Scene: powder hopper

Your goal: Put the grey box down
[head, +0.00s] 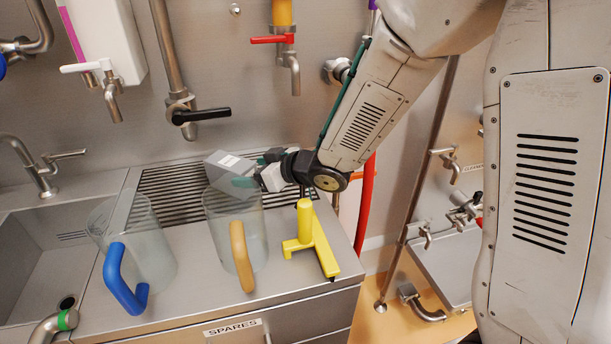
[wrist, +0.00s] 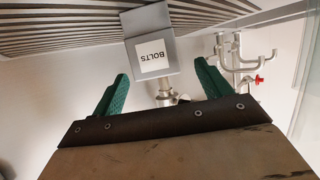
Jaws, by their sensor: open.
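The grey box (head: 226,166) shows in the head view at the slatted drain rack (head: 165,183), just left of my gripper and partly behind the clear jug with the tan handle. In the wrist view the box (wrist: 152,50) carries a white label reading BOLTS, with the slats behind it. My gripper (wrist: 165,82) is open, its two green fingers spread wide on either side. The box lies just beyond the fingertips, with a visible gap to each finger. The underside of the box is hidden, so I cannot tell what it rests on.
The clear jug with the tan handle (head: 241,256) stands just in front of the box. Another clear jug with a blue handle (head: 122,281) stands to its left. A yellow piece (head: 311,239) is at right. A sink (head: 40,250) is far left; taps hang above.

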